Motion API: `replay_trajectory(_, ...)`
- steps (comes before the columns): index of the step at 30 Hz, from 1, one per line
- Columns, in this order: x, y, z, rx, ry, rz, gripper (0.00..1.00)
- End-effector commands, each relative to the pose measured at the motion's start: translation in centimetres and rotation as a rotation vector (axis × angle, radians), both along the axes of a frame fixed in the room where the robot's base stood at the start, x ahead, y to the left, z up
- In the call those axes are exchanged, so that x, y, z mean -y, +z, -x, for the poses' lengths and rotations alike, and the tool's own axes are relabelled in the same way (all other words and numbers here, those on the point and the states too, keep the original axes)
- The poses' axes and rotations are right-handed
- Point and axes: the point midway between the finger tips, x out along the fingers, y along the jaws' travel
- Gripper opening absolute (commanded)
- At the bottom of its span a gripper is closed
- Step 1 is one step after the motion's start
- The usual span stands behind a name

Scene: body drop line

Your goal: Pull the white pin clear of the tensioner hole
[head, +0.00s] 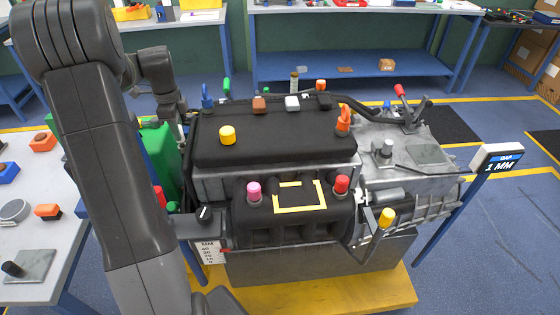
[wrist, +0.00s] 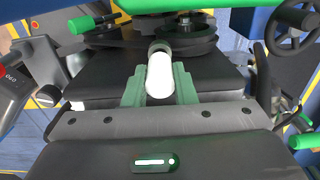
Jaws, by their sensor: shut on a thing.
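The white pin (wrist: 159,78) shows in the wrist view as a pale rounded rod pointing toward the camera. My gripper (wrist: 160,90) has green fingers, one on each side of the pin, and is shut on it. Dark round pulleys (wrist: 190,42) lie just beyond the pin's far end. The tensioner hole is not visible, so I cannot tell whether the pin's far end is in it. In the head view, the pin and my fingertips are hidden beside the left end of the engine (head: 270,140).
The engine, with several coloured caps, stands on a yellow base (head: 340,298). Green rods stick out at left (wrist: 90,21) and right (wrist: 306,141) near my gripper. A workbench with parts (head: 75,235) stands at left.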

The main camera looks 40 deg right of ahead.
Motion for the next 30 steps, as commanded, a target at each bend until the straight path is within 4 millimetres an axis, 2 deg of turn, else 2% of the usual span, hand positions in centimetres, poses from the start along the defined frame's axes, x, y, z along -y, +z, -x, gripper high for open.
replay_trajectory(30,0.0,5.9,0.0,0.001,0.000,0.001,0.00)
